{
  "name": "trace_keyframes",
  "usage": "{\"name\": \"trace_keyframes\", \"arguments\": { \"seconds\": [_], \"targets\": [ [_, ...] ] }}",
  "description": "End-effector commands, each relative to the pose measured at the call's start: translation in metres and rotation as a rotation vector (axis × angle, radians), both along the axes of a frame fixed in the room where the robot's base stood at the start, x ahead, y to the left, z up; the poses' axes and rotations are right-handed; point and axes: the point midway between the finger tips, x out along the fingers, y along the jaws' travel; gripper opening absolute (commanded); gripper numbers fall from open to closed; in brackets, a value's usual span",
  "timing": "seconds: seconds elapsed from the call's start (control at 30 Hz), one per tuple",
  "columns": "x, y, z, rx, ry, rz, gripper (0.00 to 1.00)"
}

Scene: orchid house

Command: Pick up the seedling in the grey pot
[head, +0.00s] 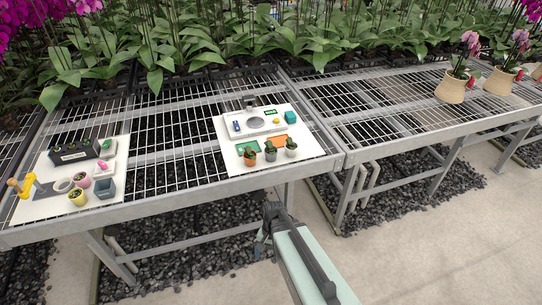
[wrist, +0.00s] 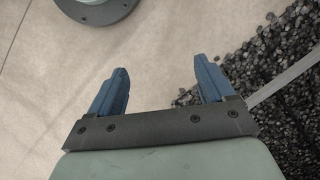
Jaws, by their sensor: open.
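Three small potted seedlings stand in a row at the front of the right white board on the bench. The right one, a green seedling in a grey pot (head: 291,149), is upright. No pot shows in the wrist view.
The right board (head: 233,151) also holds a grey tray with small items and green and orange pads. The metal bench edge (head: 200,197) lies between my gripper and the pots.

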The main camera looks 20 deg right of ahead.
Motion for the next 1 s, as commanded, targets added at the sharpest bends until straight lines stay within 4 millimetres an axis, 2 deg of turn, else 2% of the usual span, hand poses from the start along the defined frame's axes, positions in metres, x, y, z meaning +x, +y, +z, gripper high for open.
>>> {"name": "trace_keyframes", "arguments": {
  "seconds": [0.03, 0.3, 0.77, 1.0],
  "targets": [
    [0.014, -0.001, 0.012, 0.001, -0.018, -0.032, 0.82],
    [0.072, -0.004, 0.077, 0.011, -0.088, -0.204, 0.82],
    [0.151, -0.014, 0.204, 0.053, -0.189, -0.477, 0.82],
    [0.197, -0.034, 0.276, 0.034, -0.236, -0.600, 0.82]
  ]
}}
